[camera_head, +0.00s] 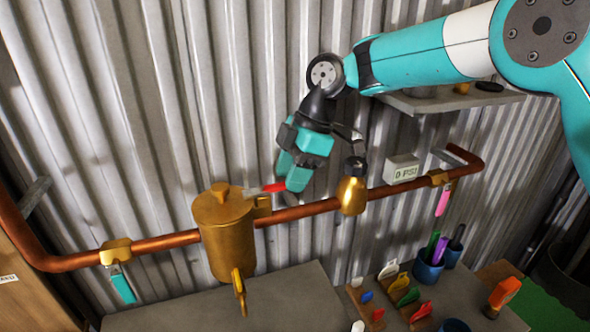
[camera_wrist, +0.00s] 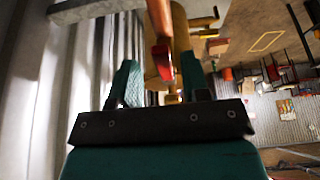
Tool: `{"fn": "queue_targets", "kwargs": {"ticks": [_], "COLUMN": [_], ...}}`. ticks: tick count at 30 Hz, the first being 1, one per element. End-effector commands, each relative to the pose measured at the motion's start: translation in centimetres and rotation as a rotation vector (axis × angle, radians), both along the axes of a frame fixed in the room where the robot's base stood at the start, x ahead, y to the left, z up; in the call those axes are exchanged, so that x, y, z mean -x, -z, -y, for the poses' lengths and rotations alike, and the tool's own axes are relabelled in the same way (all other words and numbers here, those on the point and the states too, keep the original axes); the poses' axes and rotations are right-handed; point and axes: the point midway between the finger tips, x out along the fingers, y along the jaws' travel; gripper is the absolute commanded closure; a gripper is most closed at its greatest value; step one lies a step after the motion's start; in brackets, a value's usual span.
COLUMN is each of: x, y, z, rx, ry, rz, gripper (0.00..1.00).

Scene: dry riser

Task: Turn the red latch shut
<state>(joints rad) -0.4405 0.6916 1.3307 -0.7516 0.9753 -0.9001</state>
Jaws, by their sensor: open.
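The red latch (camera_head: 273,187) sticks out from the upper right side of a brass canister (camera_head: 226,238) on the copper pipe. My gripper (camera_head: 290,178) is at the latch's free end, in front of the corrugated wall. In the wrist view the red latch (camera_wrist: 162,62) shows between my two teal fingers, which stand apart with a gap on each side of it. The brass body (camera_wrist: 180,42) is just beyond. My fingers hide part of the latch's end in the head view, and I cannot tell whether they touch it.
The copper pipe (camera_head: 300,211) runs along the corrugated wall, with a brass bulb-shaped fitting (camera_head: 352,194) right of my gripper. A gauge box marked PSI (camera_head: 402,169) and a shelf (camera_head: 450,100) are farther right. A bench below holds colored handles and blue cups (camera_head: 428,268).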

Motion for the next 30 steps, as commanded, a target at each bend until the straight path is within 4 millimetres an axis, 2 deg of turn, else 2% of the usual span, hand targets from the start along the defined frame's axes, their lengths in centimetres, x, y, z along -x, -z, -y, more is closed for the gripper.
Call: {"fn": "queue_targets", "kwargs": {"ticks": [4,8,18,21,24,30], "x": [-0.1,-0.5,-2.0,-2.3,-2.5,-2.8], "y": [-0.6,-2.5,-11.3,-13.2,-14.6,-15.9], "z": [0.2,0.9,4.0,4.7,5.3,6.0], "rx": [0.0,-0.001,0.0,0.0,0.0,0.0], "ry": [0.001,0.001,0.001,0.002,0.0,0.001], "rz": [0.0,0.003,0.002,0.0,0.001,0.0], "gripper": [0.57,0.57,0.57,0.57,0.57,0.57]}}
